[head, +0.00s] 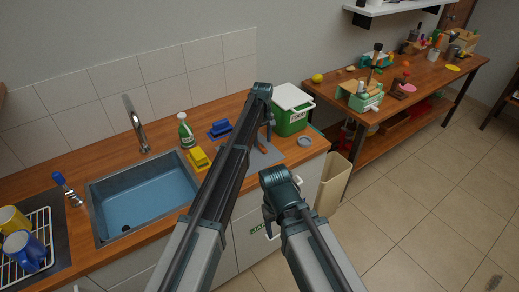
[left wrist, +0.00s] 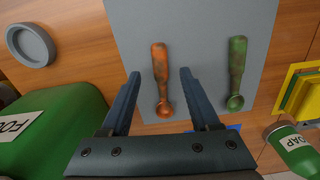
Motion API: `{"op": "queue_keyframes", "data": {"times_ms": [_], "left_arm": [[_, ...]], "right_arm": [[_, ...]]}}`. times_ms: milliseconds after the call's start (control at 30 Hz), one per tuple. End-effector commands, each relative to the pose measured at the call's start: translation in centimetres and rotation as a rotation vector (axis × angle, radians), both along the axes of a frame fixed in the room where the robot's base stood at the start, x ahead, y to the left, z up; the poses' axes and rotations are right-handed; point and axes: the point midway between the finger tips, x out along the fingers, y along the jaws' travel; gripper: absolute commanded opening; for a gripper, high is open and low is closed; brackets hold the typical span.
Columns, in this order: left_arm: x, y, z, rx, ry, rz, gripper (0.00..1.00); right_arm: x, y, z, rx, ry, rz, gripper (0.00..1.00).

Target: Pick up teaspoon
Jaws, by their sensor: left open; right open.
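Two small spoons lie on a grey mat (left wrist: 208,50): an orange one (left wrist: 160,70) and a green one (left wrist: 237,70), bowls toward my gripper. My left gripper (left wrist: 160,73) is open above the mat. In the left wrist view the orange spoon shows between its fingers, untouched as far as I can see. In the head view the left gripper (head: 268,130) is over the mat beside the green box, and my arm hides most of the mat. My right gripper (head: 270,215) is open and empty in front of the counter.
A green food box (head: 292,122) with a white lid stands close by the left gripper. A grey round dish (head: 304,141) is at the counter's right end.

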Motion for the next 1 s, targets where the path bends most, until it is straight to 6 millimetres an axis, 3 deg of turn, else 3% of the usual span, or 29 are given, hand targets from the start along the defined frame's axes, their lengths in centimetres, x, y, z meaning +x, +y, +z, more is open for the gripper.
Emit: {"op": "queue_keyframes", "data": {"times_ms": [33, 167, 467, 833, 1000], "left_arm": [[-0.3, 0.0, -1.4, 0.000, 0.000, 0.000, 0.62], [-0.2, 0.0, -2.7, 0.000, 0.000, 0.000, 0.62], [-0.1, 0.0, -2.7, 0.000, 0.000, 0.000, 0.62], [-0.1, 0.0, -2.7, 0.000, 0.000, 0.000, 0.00], [-0.1, 0.0, -2.7, 0.000, 0.000, 0.000, 0.00]], "right_arm": [[0.0, 0.0, -1.4, 0.000, 0.000, 0.000, 0.66], [0.0, 0.0, -2.7, 0.000, 0.000, 0.000, 0.66], [0.0, 0.0, -2.7, 0.000, 0.000, 0.000, 0.66], [0.0, 0.0, -2.7, 0.000, 0.000, 0.000, 0.66], [0.0, 0.0, -2.7, 0.000, 0.000, 0.000, 0.66]]}}
